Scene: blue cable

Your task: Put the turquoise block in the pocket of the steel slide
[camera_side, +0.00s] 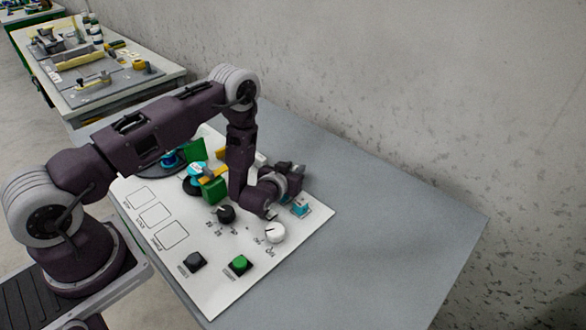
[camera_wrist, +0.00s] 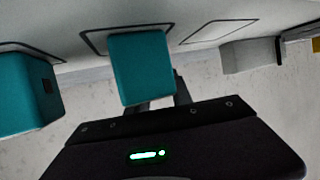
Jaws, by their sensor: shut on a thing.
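In the wrist view the turquoise block (camera_wrist: 141,68) sits between the fingers of my gripper (camera_wrist: 158,100), which is shut on it. A second turquoise body (camera_wrist: 28,92) with a small dark square on its side is to the left, apart from the held block. In the side view my gripper (camera_side: 293,182) is low over the board's right corner. A small turquoise piece (camera_side: 300,209) with pale grey around it shows just below; I cannot tell whether it is the held block. I cannot make out the steel slide's pocket for certain. A grey block-like part (camera_wrist: 250,55) shows right of the held block.
The white board (camera_side: 215,290) carries a black knob (camera_side: 227,214), a white knob (camera_side: 275,232), a black button (camera_side: 195,261) and a green button (camera_side: 240,264). Green, yellow and turquoise parts (camera_side: 205,175) stand behind my arm. The grey table (camera_side: 400,235) is bare to the right.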

